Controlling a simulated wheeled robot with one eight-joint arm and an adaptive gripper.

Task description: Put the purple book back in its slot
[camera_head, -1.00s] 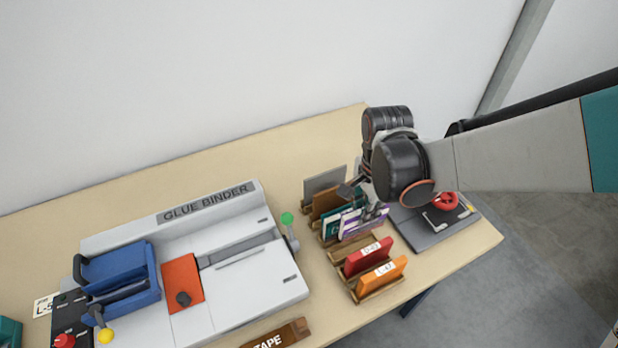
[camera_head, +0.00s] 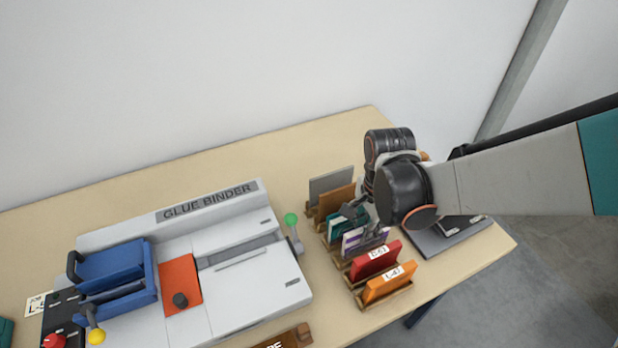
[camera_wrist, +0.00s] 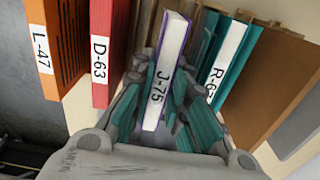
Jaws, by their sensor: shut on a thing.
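The purple book (camera_head: 365,242), with a white label J-75, stands in the row of the wooden rack between the red book (camera_head: 377,260) and the teal book (camera_head: 337,230). My gripper (camera_head: 374,226) is over it and shut on it. In the wrist view the purple book (camera_wrist: 168,60) is upright between my fingers (camera_wrist: 160,100). The red book D-63 (camera_wrist: 102,50) is to its left and the teal book (camera_wrist: 232,60) to its right, both apart from it. The book's lower edge is hidden, so I cannot tell if it rests in its slot.
An orange book (camera_head: 390,284) is at the rack's near end; brown (camera_head: 337,199) and grey (camera_head: 331,184) books are at its far end. The glue binder (camera_head: 240,255) stands to the left. A dark grey plate (camera_head: 430,240) lies to the right, partly behind my arm.

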